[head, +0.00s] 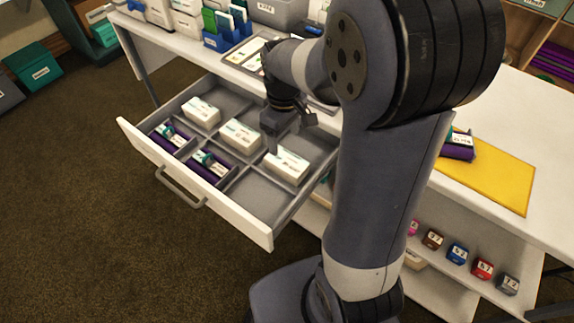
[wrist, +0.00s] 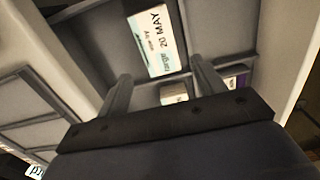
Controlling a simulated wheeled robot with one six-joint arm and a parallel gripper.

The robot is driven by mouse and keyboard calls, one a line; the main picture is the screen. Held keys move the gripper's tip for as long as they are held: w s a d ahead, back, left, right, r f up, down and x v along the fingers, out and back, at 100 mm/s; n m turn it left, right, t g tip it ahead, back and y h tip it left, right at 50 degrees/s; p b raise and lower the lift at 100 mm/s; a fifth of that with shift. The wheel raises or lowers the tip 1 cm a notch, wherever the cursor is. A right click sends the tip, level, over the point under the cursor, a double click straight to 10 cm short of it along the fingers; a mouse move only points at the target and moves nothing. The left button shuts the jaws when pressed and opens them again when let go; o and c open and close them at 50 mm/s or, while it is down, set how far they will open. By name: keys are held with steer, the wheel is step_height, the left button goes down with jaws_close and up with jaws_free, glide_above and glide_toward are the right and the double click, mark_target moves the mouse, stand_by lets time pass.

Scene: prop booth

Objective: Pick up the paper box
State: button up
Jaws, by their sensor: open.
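Three white paper boxes with printed labels lie in separate compartments of the open drawer (head: 255,221): one at the back left (head: 201,112), one in the middle (head: 240,136), one at the right (head: 287,166). My gripper (head: 273,146) is above the drawer, between the middle and right boxes in the head view. In the wrist view my gripper (wrist: 158,70) is open, with nothing between its fingers. A white box labelled "20 MAY" (wrist: 158,40) shows beyond the fingertips. Part of another pale box (wrist: 174,93) shows between the fingers.
Purple items with labelled rolls (head: 168,136) lie in the drawer's front compartments. A front compartment at the right (head: 257,193) is empty. Grey dividers separate the compartments.

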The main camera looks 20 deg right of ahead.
mark_target(286, 160)
step_height(286, 160, down, 6)
steer(key=shift+r+b, duration=0.25)
steer(key=shift+b, duration=0.1)
steer(key=shift+d+f+b, duration=0.15)
steer(key=shift+f+b, duration=0.05)
steer(key=shift+f, duration=1.15)
steer(key=shift+d+f+b, duration=0.1)
steer(key=shift+f+b, duration=0.05)
steer(key=shift+f, duration=1.2)
steer(key=shift+c, duration=0.2)
steer(key=c, duration=0.4)
